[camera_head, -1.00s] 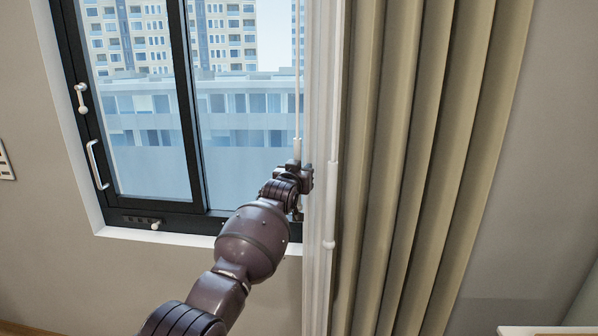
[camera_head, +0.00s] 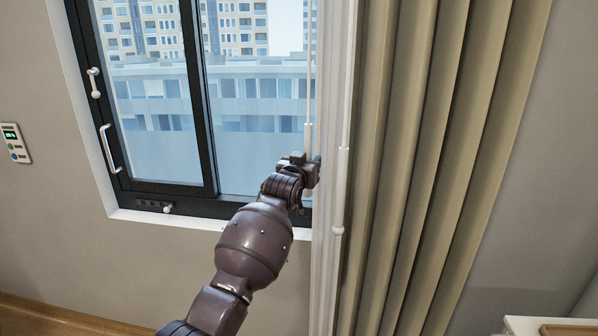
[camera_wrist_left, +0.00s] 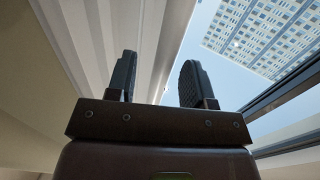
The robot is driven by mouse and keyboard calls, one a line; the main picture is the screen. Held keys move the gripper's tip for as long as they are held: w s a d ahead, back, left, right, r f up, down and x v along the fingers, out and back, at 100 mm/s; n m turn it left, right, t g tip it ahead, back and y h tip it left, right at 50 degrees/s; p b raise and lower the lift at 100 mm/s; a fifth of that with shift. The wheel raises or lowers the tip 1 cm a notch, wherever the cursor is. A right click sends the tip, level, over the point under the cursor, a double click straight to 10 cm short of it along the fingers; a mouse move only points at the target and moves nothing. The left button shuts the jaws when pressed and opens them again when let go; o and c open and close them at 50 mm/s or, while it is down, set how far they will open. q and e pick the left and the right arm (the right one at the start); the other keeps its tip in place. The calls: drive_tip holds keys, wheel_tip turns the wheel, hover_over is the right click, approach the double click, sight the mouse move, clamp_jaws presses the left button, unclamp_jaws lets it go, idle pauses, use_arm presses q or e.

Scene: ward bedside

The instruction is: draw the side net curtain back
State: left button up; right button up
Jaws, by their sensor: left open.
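Contact cannot be told. My right gripper is out of view.
The dark-framed sliding window (camera_head: 205,100) has a white handle (camera_head: 110,148) and a sill (camera_head: 165,218). A small control panel (camera_head: 15,143) is on the left wall. A pale furniture top (camera_head: 540,325) shows at the lower right.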

use_arm(q)
drive_tip(key=v, duration=0.6)
drive_tip(key=shift+s, duration=0.1)
drive_tip(key=s+a+r+t, duration=0.2)
drive_tip(key=s+r, duration=0.1)
drive_tip(key=s+a+f+g+y, duration=0.1)
drive_tip(key=s+a+f, duration=0.35)
drive_tip(key=f, duration=0.25)
drive_tip(key=s+a+f+n+g+y, duration=0.1)
drive_tip(key=s+a+f, duration=0.3)
drive_tip(key=s+f, duration=0.25)
drive_tip(key=s+a+f+y, duration=0.1)
drive_tip(key=s+a+f, duration=0.3)
drive_tip(key=f, duration=0.3)
drive_tip(key=s+a+f+g+y, duration=0.1)
drive_tip(key=s+a+f, duration=0.3)
drive_tip(key=s+f, duration=0.5)
drive_tip(key=s+a+f+n+g+y, duration=0.1)
drive_tip(key=s+a+f+g, duration=0.3)
drive_tip(key=s+f, duration=0.6)
drive_tip(key=s, duration=0.6)
drive_tip(key=shift+s+g, duration=0.2)
drive_tip(key=shift+g, duration=0.1)
